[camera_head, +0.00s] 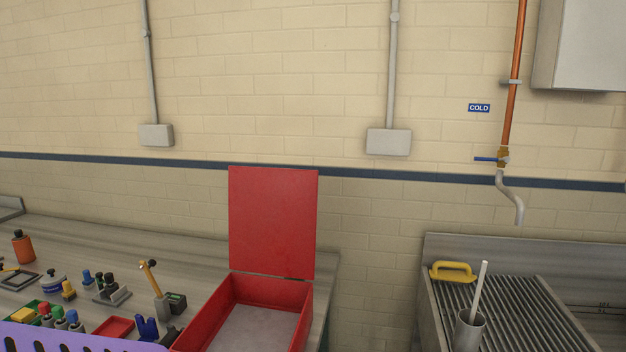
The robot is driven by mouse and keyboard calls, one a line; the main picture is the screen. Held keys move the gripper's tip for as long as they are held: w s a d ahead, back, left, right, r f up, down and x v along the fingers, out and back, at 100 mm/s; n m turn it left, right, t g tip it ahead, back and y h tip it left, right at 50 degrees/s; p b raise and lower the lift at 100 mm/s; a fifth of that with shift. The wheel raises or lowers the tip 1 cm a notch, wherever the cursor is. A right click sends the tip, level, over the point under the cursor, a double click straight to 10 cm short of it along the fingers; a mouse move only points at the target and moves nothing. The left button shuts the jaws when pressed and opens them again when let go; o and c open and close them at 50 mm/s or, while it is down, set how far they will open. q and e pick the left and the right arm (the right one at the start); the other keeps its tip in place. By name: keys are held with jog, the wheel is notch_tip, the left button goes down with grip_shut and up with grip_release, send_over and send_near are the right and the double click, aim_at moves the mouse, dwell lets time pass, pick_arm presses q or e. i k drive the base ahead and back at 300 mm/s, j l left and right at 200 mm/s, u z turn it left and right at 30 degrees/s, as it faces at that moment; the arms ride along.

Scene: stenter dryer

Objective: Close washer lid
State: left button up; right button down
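A red box-shaped washer (221,306) sits at the right end of the grey worktop, its open top showing a grey bottom inside. Its flat red lid (273,222) stands open, about upright, along the box's back edge in front of the brick wall. The near part of the box is cut off by the bottom of the picture. Neither of my grippers is in view.
A purple slotted basket (70,338) stands at the bottom left. Small bottles, trays and tools crowd the worktop (190,250) left of the box. A gap separates it from a ribbed drainboard (535,310) with a metal cup (468,332) and yellow-handled tool (453,271).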

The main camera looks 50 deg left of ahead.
aim_at(273, 211)
jog(key=i+l+u, duration=0.1)
jog(key=l+u, duration=0.25)
jog(key=i+l+u, duration=0.1)
jog(key=u, duration=0.2)
jog(key=l+u, duration=0.35)
jog(key=i+l, duration=0.05)
